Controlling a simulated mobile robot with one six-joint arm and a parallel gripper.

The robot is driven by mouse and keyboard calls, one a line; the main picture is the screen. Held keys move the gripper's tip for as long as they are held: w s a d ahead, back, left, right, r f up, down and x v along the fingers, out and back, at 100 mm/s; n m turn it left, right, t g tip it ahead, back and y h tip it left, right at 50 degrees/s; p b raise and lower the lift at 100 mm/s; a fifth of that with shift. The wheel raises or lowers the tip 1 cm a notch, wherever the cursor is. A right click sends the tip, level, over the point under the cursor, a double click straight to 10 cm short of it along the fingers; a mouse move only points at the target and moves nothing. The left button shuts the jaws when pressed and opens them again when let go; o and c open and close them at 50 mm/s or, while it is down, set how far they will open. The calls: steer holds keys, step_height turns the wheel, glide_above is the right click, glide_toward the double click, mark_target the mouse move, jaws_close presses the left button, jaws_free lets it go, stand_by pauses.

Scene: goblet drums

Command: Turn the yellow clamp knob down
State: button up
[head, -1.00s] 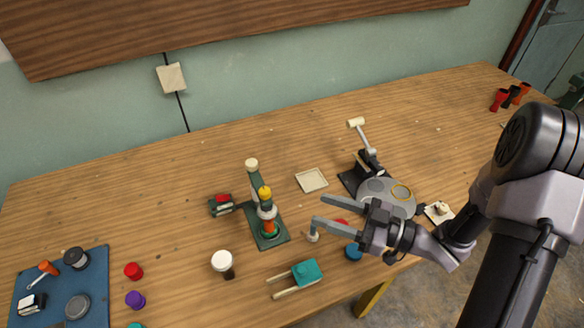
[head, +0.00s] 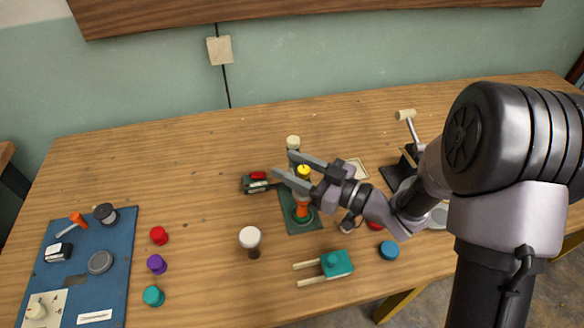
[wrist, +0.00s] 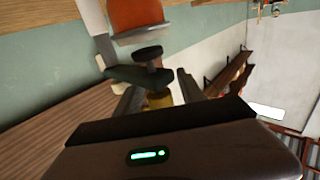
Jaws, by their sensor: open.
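The yellow clamp knob (head: 304,171) tops a dark green stand that holds an orange goblet drum (head: 301,209) in the head view. My gripper (head: 283,164) is open at the knob's height, one finger on either side of it in the picture. In the wrist view the yellow knob (wrist: 160,99) shows between the open fingers, close to the palm and partly hidden by it. The dark green clamp arm (wrist: 140,76) and the orange drum (wrist: 136,14) show beyond it. I cannot tell whether the fingers touch the knob.
A cream-topped lever (head: 293,143) stands just behind the clamp. A white-topped drum (head: 250,240) and a teal block with two prongs (head: 336,263) are in front. A blue board (head: 85,260) with parts is at left. The back left of the table is clear.

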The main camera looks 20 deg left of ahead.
mark_target(306, 168)
steer(key=shift+c, duration=0.2)
jaws_close()
steer(key=shift+m+t, duration=0.5)
steer(key=shift+t, duration=0.3)
steer(key=m+t+h, duration=0.2)
steer(key=t, duration=0.1)
steer(key=w+m+t+h, duration=0.1)
steer(key=m+t+h, duration=0.1)
steer(key=m+t, duration=0.1)
steer(key=d+m+t+h, duration=0.1)
steer(key=m+t+h, duration=0.1)
steer(key=t+h, duration=0.1)
steer(key=shift+w, duration=0.25)
steer(key=m+t+h, duration=0.1)
steer(key=m+h, duration=0.1)
steer(key=h, duration=0.1)
steer(key=m+t+h, duration=0.1)
steer(key=m+h, duration=0.1)
steer(key=shift+w+d+t, duration=0.25)
steer(key=shift+d+t, duration=0.05)
steer(key=shift+d, duration=0.1)
steer(key=shift+w+d+m+t+h, duration=0.1)
steer(key=shift+d+m+t+h, duration=0.1)
steer(key=shift+m+h, duration=0.8)
steer(key=shift+s+d+m+t+h, duration=0.1)
steer(key=shift+d+m+h, duration=0.25)
steer(key=shift+h, duration=1.05)
steer(key=shift+w+d+m+t+h, duration=0.1)
steer(key=shift+m+h, duration=0.75)
steer(key=shift+h, duration=0.65)
